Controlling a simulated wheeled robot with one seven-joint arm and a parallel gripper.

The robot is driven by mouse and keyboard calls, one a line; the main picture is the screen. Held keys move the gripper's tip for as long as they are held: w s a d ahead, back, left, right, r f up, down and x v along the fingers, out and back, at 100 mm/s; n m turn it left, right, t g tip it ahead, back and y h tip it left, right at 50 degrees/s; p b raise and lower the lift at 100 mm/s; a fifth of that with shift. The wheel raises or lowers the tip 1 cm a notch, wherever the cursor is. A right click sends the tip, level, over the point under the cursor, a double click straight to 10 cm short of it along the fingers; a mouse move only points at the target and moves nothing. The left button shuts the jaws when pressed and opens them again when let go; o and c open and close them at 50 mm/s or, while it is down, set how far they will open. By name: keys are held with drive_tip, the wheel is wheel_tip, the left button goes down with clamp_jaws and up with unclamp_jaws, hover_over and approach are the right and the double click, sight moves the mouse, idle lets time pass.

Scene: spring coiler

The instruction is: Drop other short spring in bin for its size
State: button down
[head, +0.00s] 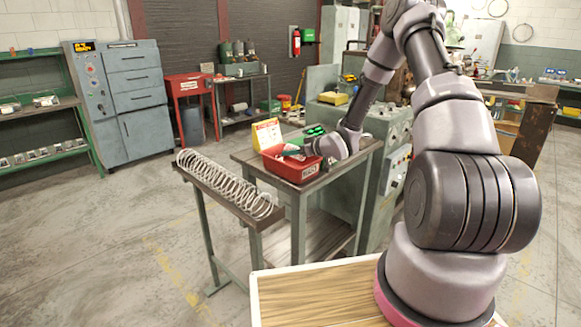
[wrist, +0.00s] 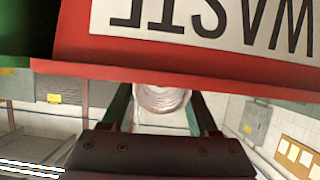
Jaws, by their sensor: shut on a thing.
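My gripper (wrist: 160,108) is shut on a short spring (wrist: 163,97), whose pale coils show between the fingers in the wrist view. In the head view my gripper (head: 291,153) is at the red bin (head: 298,176) on the small table, near its rim; the held spring is too small to make out there. The red bin's wall (wrist: 75,40) fills the top of the wrist view, with a white label reading WASTE upside down. A green bin (head: 315,131) stands behind the red one, and a green edge (wrist: 14,50) shows in the wrist view.
A long coiled spring (head: 225,183) lies in a narrow trough at the table's left. A yellow-and-white sign or box (head: 266,133) stands behind the red bin. A grey-green machine (head: 385,130) stands close at the right. The floor at left is clear.

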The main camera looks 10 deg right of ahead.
drive_tip(key=shift+c, duration=0.4)
unclamp_jaws()
drive_tip(key=shift+d, duration=0.1)
drive_tip(key=shift+d+r, duration=0.1)
drive_tip(key=v, duration=1)
drive_tip(key=shift+s, duration=0.3)
